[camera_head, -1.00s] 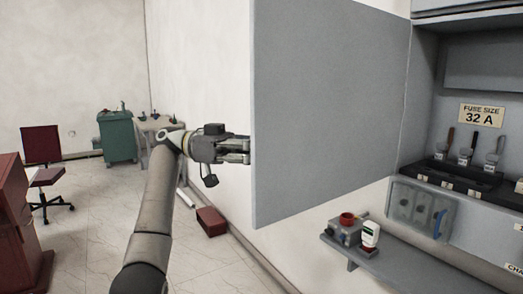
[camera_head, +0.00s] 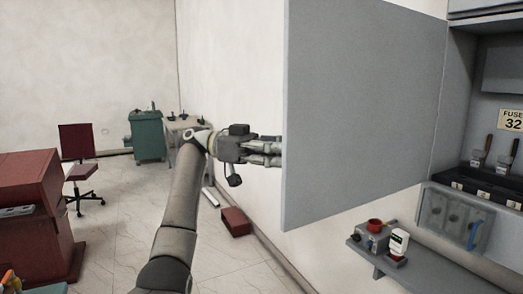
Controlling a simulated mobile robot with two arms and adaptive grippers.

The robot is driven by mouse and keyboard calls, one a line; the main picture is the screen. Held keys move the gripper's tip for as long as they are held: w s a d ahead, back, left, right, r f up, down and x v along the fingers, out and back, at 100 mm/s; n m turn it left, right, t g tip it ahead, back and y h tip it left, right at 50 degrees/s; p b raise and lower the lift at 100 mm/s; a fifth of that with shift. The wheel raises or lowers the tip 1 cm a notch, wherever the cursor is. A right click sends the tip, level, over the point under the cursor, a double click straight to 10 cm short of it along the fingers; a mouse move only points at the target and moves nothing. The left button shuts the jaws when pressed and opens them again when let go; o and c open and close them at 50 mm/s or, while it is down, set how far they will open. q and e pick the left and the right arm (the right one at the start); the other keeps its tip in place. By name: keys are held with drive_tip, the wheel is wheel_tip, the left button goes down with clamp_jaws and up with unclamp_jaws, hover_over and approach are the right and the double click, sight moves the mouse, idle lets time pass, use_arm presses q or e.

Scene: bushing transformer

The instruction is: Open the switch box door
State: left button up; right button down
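The grey switch box door (camera_head: 365,105) stands swung wide open, out from the wall on the right. The switch box (camera_head: 480,75) shows its inside at the right edge, with a fuse size label (camera_head: 511,121) partly cut off by the frame. My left gripper (camera_head: 275,153) is at the door's free left edge, with its fingers pointing right. The fingertips meet or pass behind that edge, so I cannot tell whether they touch or grip it. My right gripper is not in view.
Below the door, a grey shelf (camera_head: 425,268) holds a small device with a red top (camera_head: 374,232) and a white meter (camera_head: 398,243). A red box (camera_head: 235,222) lies by the wall. A red cabinet (camera_head: 35,215) and chair (camera_head: 80,165) stand left. The tiled floor between is clear.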

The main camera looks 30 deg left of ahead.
use_arm(q)
drive_tip(key=s+a, duration=0.1)
drive_tip(key=a, duration=1)
drive_tip(key=shift+s, duration=0.2)
drive_tip(key=shift+d, duration=0.1)
